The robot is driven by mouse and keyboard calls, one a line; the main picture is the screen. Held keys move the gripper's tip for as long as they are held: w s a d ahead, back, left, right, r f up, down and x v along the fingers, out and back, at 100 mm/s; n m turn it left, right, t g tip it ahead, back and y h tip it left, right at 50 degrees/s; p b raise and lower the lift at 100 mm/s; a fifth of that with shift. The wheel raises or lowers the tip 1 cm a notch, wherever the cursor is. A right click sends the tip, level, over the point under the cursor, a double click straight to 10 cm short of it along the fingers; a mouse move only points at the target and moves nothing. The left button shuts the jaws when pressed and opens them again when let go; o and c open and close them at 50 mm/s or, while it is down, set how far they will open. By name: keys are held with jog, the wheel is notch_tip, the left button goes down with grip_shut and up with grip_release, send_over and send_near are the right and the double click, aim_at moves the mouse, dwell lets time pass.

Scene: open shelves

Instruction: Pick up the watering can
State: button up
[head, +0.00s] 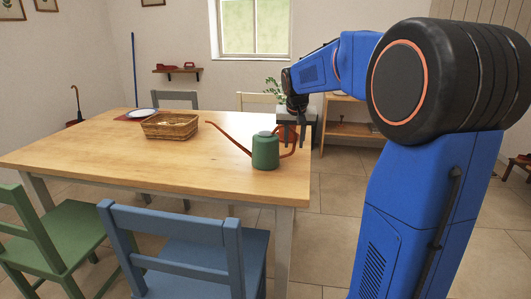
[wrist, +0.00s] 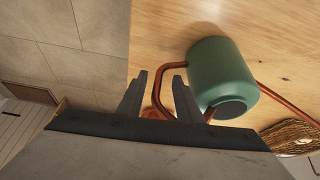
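The green watering can (head: 265,152) stands upright on the wooden table (head: 95,151) near its right end. Its reddish-orange spout points left and its handle loops to the right. My gripper (head: 291,140) is above and beside the handle, pointing down, with its fingers apart. In the wrist view the can (wrist: 221,75) lies right of my gripper (wrist: 159,88). The orange handle (wrist: 157,93) shows in the gap between the two open fingers, and part of it is hidden behind them. I cannot tell whether a finger touches it.
A wicker basket (head: 170,126) sits further left on the table, with a plate (head: 141,114) behind it. A blue chair (head: 190,245) and a green chair (head: 58,235) stand at the front edge. A low wooden shelf (head: 350,130) is behind my arm. The table's middle front is clear.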

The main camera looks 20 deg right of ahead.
jog(key=shift+w+d+f, duration=0.15)
jog(key=shift+w+f, duration=0.05)
jog(key=shift+f, duration=0.45)
grip_shut()
dwell(0.9)
